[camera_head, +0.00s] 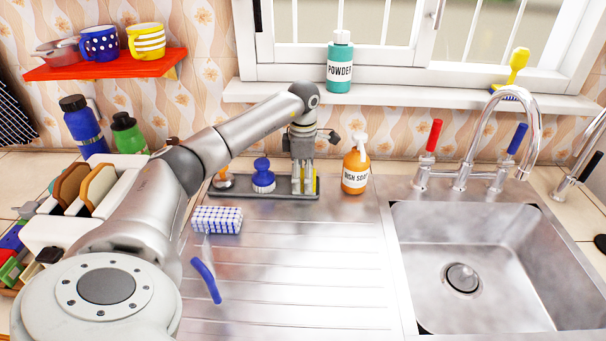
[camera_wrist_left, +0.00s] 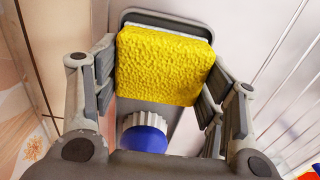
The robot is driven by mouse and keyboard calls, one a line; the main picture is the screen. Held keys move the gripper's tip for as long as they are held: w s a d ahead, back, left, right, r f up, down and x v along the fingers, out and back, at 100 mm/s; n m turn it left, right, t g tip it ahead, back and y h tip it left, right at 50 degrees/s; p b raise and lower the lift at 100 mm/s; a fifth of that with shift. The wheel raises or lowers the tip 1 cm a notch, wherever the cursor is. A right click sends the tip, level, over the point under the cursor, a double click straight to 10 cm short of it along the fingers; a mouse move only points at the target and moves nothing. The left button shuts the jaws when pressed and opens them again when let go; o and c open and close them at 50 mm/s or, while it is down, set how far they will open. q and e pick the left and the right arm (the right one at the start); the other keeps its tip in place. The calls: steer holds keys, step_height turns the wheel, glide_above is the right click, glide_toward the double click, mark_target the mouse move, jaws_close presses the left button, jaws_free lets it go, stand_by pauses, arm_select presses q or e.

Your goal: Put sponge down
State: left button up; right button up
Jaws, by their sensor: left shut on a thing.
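The yellow sponge (camera_wrist_left: 165,65) shows in the left wrist view between the two fingers of my left gripper (camera_wrist_left: 165,90), which is shut on it. In the head view my left gripper (camera_head: 303,188) points down at the right part of a long grey tray (camera_head: 285,193) beside the sink. The fingers hide most of the sponge there. The sponge is over or in the tray; I cannot tell whether it touches the tray's floor. A blue-topped scrubber (camera_head: 263,178) stands in the tray left of the gripper. My right gripper is not in view.
An orange dish soap bottle (camera_head: 356,170) stands close to the right of the gripper. A blue-and-white checked block (camera_head: 217,220) and a blue-handled brush (camera_head: 205,280) lie on the drainboard (camera_head: 310,265), which is otherwise clear. The sink (camera_head: 480,290) is empty.

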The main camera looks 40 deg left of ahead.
mark_target(303, 176)
arm_select(q)
steer(key=o, duration=0.9)
steer(key=shift+f, duration=0.1)
step_height(303, 176, up, 8)
steer(key=shift+f+b, duration=0.1)
steer(key=shift+b, duration=0.25)
steer(key=shift+f, duration=0.1)
stand_by(0.3)
